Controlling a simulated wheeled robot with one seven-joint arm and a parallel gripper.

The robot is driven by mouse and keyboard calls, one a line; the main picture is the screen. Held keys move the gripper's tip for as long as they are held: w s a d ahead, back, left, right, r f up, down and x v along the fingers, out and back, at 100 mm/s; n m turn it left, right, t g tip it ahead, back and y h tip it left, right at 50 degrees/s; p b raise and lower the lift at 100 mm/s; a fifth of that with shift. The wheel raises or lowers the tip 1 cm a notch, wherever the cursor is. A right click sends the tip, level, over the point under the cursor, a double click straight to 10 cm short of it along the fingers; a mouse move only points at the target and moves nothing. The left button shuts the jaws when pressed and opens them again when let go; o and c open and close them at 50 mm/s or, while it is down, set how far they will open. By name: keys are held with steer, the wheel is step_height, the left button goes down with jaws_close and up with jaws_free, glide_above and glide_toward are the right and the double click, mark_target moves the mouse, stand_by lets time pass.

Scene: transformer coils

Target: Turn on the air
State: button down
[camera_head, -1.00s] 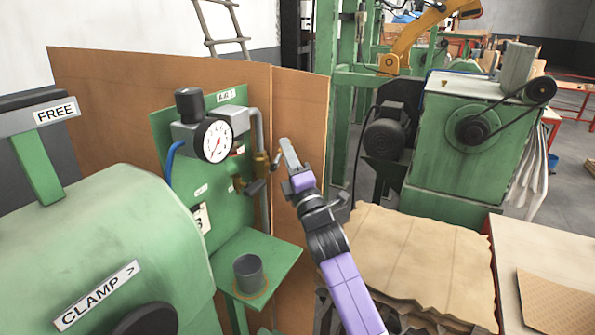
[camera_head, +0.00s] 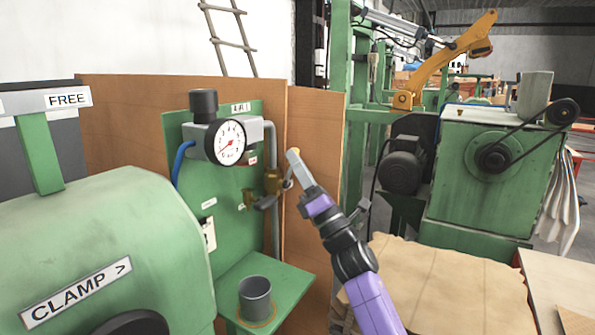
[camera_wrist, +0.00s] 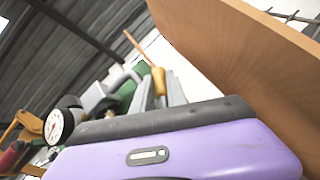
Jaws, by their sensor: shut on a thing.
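A green air panel (camera_head: 238,178) stands left of my gripper in the head view. On it are a white-faced gauge (camera_head: 226,143) with a red needle, a black knob (camera_head: 204,104) and a brass valve (camera_head: 272,183) beside a grey pipe. My gripper (camera_head: 294,158) reaches up from the lower right to just right of the brass valve. In the wrist view its two grey fingers (camera_wrist: 161,92) close around a small yellow-brass piece (camera_wrist: 158,79), which looks like the valve handle. The fingers partly hide it. The gauge also shows in the wrist view (camera_wrist: 54,126).
A brown board (camera_head: 316,140) stands close behind and right of the panel. A green shelf (camera_head: 288,283) with a grey cup (camera_head: 255,298) juts out below. A green machine marked CLAMP (camera_head: 90,240) fills the left; a belt-driven machine (camera_head: 470,190) stands right.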

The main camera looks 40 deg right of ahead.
stand_by(0.3)
steer(key=c, duration=1.3)
jaws_free()
steer(key=shift+f, duration=0.1)
steer(key=shift+b+v, duration=0.45)
steer(key=shift+v, duration=3.4)
steer(key=shift+c, duration=0.5)
